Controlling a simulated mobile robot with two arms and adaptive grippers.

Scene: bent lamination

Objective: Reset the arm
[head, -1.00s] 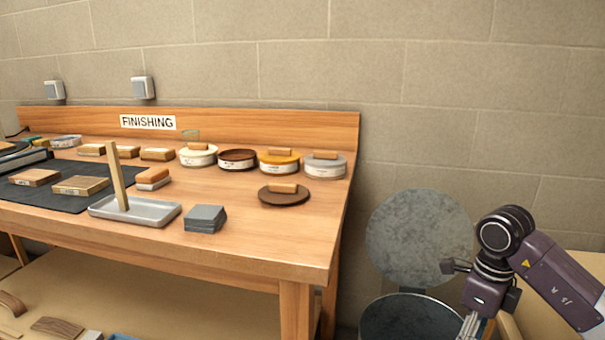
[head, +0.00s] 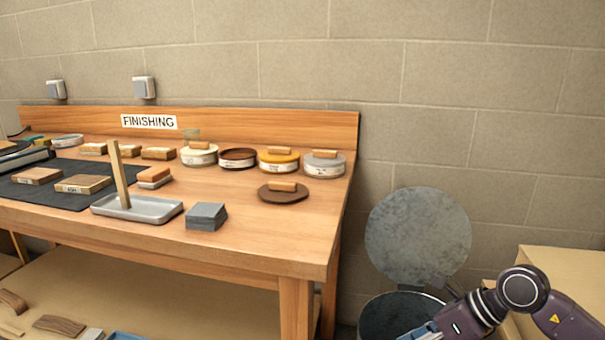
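My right arm comes in at the lower right of the head view, in front of a round metal bin (head: 385,317) with its round lid (head: 418,235) raised against the wall. The wrist of this arm is low over the bin's right side. The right gripper (head: 420,334) is cut off by the bottom edge, so its fingers cannot be judged. My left arm and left gripper are not in view.
A wooden finishing bench (head: 250,240) fills the left and middle. It carries several tins, sanding blocks, a dark mat (head: 60,192), a grey tray (head: 150,212) and a grey block (head: 206,216). A tan box (head: 560,265) stands right, behind the arm.

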